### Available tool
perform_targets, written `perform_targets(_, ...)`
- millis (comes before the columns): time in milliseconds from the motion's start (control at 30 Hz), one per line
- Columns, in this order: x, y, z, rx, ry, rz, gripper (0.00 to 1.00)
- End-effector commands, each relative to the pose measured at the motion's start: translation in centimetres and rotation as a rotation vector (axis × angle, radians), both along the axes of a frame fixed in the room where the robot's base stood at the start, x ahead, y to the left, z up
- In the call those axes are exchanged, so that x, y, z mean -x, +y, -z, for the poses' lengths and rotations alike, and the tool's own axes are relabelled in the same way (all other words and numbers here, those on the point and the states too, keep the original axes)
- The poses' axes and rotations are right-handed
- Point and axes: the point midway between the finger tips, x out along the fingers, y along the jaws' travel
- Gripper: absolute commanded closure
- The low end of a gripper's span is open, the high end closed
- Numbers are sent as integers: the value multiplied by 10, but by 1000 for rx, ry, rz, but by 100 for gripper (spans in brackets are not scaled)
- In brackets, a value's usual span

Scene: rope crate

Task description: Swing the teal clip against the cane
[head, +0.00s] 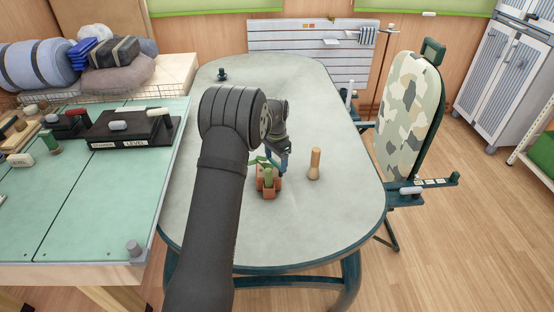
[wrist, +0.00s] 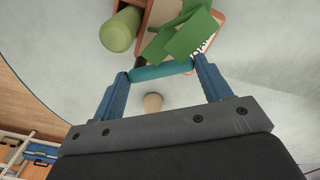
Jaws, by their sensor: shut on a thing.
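My gripper (wrist: 160,72) has its two blue fingers closed on a teal bar, which I take as the teal clip (wrist: 160,71). Green flat pieces (wrist: 180,35) touch or overlap the teal bar; I cannot tell if they are joined. In the head view my gripper (head: 279,168) is low over the table, mostly behind my arm. Beside it is a terracotta-coloured holder (head: 268,194) with a green cylinder (head: 268,174), also in the wrist view (wrist: 120,30). A tan wooden post (head: 315,163) stands upright to the right. I cannot tell which piece is the cane.
The grey-green table (head: 340,205) is otherwise largely clear. A small dark object (head: 222,75) stands at its far left. A teal-topped workbench (head: 100,200) is on the left. A camouflage-patterned board (head: 412,110) stands at the right edge.

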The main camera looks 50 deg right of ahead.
Motion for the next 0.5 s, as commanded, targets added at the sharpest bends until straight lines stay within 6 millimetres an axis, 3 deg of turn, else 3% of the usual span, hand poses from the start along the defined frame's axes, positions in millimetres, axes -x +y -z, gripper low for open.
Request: perform_targets(500, 1, 13, 0, 1, 0, -480, 52)
